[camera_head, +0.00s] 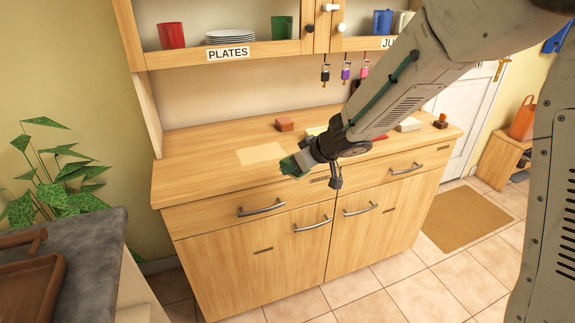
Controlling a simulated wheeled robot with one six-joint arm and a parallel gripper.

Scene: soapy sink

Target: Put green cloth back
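My gripper (298,163) reaches in from the upper right and hangs over the front edge of the wooden cabinet top. A small dark green piece, which looks like the green cloth (288,167), is at its fingertips and appears pinched there. The fingers hide part of it. A pale flat rectangle (261,153) lies bare on the cabinet top, just behind and left of my gripper.
The wooden cabinet top (200,177) is clear at the left. Shelves with plates (230,37) hang above.

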